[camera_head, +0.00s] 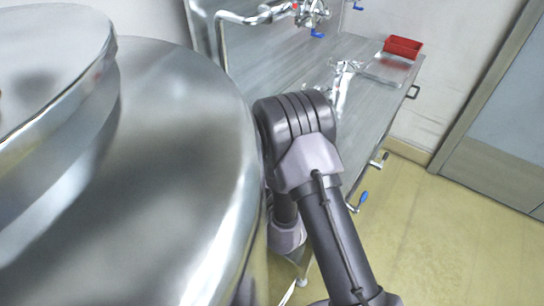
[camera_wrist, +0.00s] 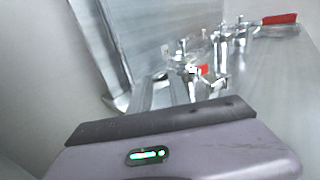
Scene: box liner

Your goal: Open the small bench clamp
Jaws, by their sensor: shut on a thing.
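The grey bench (camera_head: 278,62) has bright metal fittings (camera_head: 345,68), a metal tray (camera_head: 388,68) and a red bin (camera_head: 403,47) at its far right. Pipework with blue handles (camera_head: 318,34) stands at the back. A large steel vessel (camera_head: 170,150) fills the left. Floor at right is clear.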

